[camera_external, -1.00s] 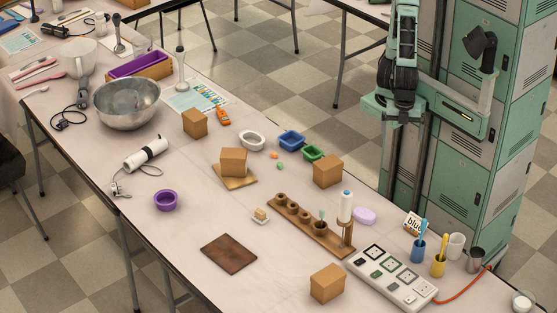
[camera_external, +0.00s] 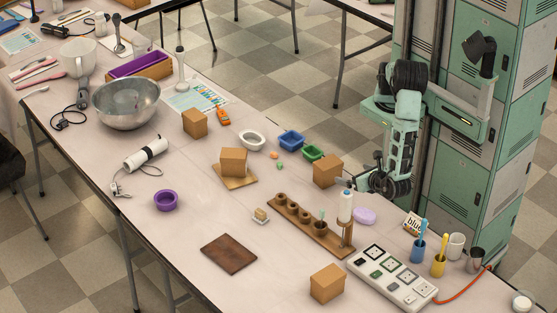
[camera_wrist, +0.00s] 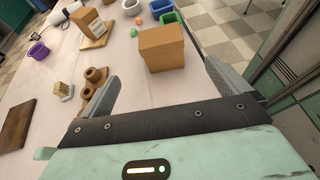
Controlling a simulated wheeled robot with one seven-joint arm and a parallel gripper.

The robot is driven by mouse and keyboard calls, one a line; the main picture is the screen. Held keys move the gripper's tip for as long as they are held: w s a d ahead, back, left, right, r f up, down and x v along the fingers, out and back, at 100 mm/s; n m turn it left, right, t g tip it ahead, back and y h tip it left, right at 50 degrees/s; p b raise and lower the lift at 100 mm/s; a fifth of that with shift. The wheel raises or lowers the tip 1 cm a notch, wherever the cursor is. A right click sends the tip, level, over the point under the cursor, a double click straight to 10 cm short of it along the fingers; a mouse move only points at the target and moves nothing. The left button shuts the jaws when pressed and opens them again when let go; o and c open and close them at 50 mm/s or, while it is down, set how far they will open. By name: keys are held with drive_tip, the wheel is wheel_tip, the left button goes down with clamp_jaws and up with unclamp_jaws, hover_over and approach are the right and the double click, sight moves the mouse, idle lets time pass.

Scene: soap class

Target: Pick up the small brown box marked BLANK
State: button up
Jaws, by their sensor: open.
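Several plain brown boxes stand on the table, and no BLANK marking is readable on any. One brown box (camera_external: 328,170) stands beside the green tray; it also shows in the wrist view (camera_wrist: 163,50), ahead of and between my fingers. A second brown box (camera_external: 233,162) sits on a small wooden board and shows pale marks in the wrist view (camera_wrist: 90,24). A third (camera_external: 194,123) is near the steel bowl, a fourth (camera_external: 327,283) at the front edge. My gripper (camera_external: 353,183) is open and empty, low at the table's right side near the first box.
The wooden stand with cups (camera_external: 313,229) and a white-topped bottle (camera_external: 345,206) lie close in front of my gripper. Green (camera_external: 313,153) and blue (camera_external: 291,140) trays are behind the first box. A pink soap (camera_external: 364,216) and power strip (camera_external: 392,277) are to the right.

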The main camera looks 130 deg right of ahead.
sight(334, 167)
drive_tip(key=p+x, duration=0.1)
drive_tip(key=x, duration=1.1)
drive_tip(key=shift+r+p+x, duration=0.1)
drive_tip(key=shift+p+x, duration=0.25)
drive_tip(key=shift+x, duration=1)
drive_tip(key=shift+r+p+x, duration=0.15)
drive_tip(key=shift+p+x, duration=0.15)
drive_tip(key=shift+x, duration=1)
drive_tip(key=shift+s, duration=0.1)
drive_tip(key=c, duration=1)
